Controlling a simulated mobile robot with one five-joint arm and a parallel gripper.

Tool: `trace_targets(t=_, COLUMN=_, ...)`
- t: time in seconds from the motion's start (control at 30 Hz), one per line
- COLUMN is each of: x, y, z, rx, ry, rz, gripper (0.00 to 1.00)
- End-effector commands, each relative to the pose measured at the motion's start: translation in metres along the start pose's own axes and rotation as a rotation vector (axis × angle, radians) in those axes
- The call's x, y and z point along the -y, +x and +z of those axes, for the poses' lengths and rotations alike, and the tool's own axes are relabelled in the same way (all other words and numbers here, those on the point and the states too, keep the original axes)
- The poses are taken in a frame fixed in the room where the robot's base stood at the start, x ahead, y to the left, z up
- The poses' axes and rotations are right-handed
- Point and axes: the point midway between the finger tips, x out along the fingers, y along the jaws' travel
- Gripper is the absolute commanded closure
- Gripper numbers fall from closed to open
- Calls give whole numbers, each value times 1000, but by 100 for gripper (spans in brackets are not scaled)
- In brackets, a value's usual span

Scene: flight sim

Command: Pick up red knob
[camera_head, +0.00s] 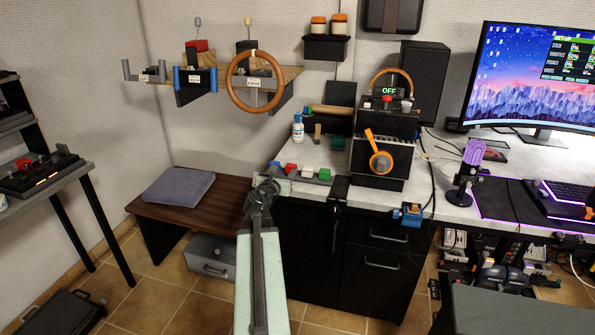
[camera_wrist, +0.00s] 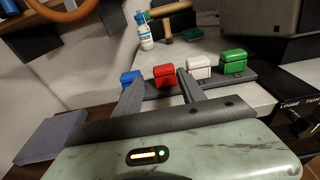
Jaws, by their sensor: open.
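The red knob (camera_wrist: 164,75) sits on a dark strip at the edge of the worktop, in a row with blue, white and green blocks. It also shows in the head view (camera_head: 291,168). My gripper (camera_wrist: 160,78) is open and empty. In the wrist view its fingers point at the row, with the red knob between them in the picture. The left fingertip is near the blue block (camera_wrist: 130,77) and the right one near the white block (camera_wrist: 199,67). I cannot tell whether the tips reach around the red knob. In the head view my arm covers the fingers.
The green block (camera_wrist: 234,62) is at the right of the row. A black box with an orange lever (camera_head: 380,160) is to the right. A wooden bench (camera_head: 150,207) is to the left.

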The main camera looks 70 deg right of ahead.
Motion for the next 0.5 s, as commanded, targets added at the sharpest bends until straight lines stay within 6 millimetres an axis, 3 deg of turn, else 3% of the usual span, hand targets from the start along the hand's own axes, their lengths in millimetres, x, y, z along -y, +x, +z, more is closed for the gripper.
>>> trace_targets(t=0.17, x=0, y=8, z=0, rx=0, ry=1, rz=0, gripper=53)
trace_targets(t=0.4, x=1, y=49, z=-1, rx=-1, ry=1, rz=1, gripper=53)
trace_targets(t=0.5, x=-1, y=52, z=0, rx=-1, ry=1, rz=5, gripper=53)
